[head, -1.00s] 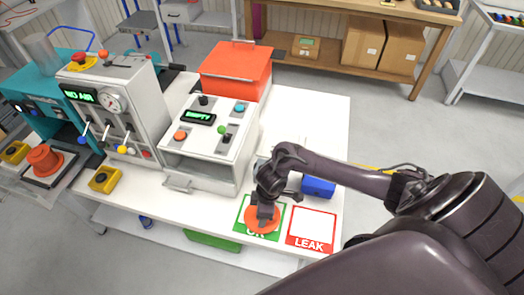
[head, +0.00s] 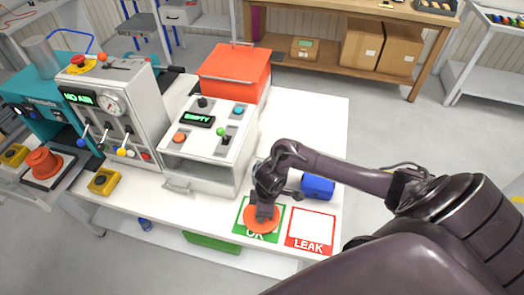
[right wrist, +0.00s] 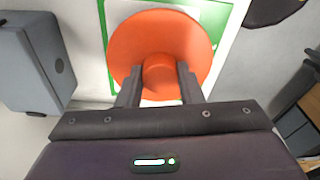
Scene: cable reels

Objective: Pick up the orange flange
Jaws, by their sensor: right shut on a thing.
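The orange flange (head: 261,220) is a round disc with a raised hub, on the green-bordered OK mat (head: 240,226) at the table's front. My right gripper (head: 264,208) is over it from above. In the right wrist view, the flange (right wrist: 160,40) shows its broad disc, and the fingers of my right gripper (right wrist: 160,82) are shut on its hub. The fingers hide part of the hub. I cannot tell whether the disc is touching the mat. My left gripper is not in view.
The red-bordered LEAK mat (head: 311,231) lies empty just right. The grey machine with the EMPTY display (head: 208,145) is to the left. Another orange part (head: 44,162) sits on a stand at far left.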

